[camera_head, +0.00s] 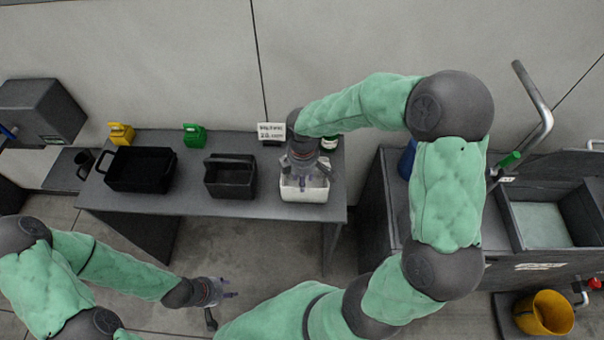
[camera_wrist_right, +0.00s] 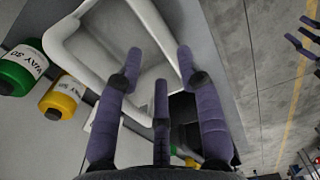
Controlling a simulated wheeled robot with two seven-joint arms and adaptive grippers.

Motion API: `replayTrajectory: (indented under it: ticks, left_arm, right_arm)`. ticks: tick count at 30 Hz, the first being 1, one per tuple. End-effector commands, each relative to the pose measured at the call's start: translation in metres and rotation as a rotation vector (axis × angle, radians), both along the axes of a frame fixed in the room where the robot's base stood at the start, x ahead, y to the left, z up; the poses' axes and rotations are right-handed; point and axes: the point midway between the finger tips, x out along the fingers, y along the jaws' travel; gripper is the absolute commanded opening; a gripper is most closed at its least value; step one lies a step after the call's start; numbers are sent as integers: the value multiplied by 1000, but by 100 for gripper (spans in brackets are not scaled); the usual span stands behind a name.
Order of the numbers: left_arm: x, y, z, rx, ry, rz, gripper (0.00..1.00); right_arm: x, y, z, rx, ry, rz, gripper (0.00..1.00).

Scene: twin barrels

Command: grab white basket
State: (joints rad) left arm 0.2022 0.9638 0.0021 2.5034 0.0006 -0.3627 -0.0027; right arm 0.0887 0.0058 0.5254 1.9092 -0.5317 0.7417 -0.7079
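The white basket (camera_head: 303,194) stands at the right end of the grey table, its inside facing up. It also shows in the right wrist view (camera_wrist_right: 66,50), with its rim and inner floor in sight. My right gripper (camera_head: 308,177) is directly above the basket, pointing down. In the right wrist view its purple fingers (camera_wrist_right: 160,65) are spread apart over the basket, with no grip on it seen; whether they touch it I cannot tell. My left gripper (camera_head: 229,289) is low in front of the table, away from the basket, with its fingers apart and empty.
A small black basket (camera_head: 230,178) and a larger black crate (camera_head: 140,170) stand left of the white basket. Yellow (camera_head: 121,133) and green (camera_head: 194,134) containers are at the table's back edge. A labelled bottle (camera_head: 329,142) stands behind the white basket. A sink unit (camera_head: 540,224) is at right.

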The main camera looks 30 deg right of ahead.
Motion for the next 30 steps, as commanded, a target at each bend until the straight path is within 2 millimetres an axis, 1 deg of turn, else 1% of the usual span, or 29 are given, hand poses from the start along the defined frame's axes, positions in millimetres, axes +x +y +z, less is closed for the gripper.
replayTrajectory:
  ticks: [9,12,17,24,27,30]
  left_arm:
    - [0,0,-15,0,1,0,40]
    - [0,0,-17,0,1,0,40]
    - [0,0,-20,0,0,0,40]
    - [0,0,-35,0,0,0,40]
    - [0,0,-38,0,0,0,40]
    - [0,0,-38,0,0,0,40]
  right_arm:
    - [-1,0,-45,1,3,-1,37]
    - [0,-1,-53,1,1,-1,37]
    - [-1,-1,-62,1,1,-2,37]
    - [-4,-4,-95,2,3,-1,37]
    - [-4,-3,-105,2,2,-2,37]
    - [-4,-3,-107,3,1,-2,37]
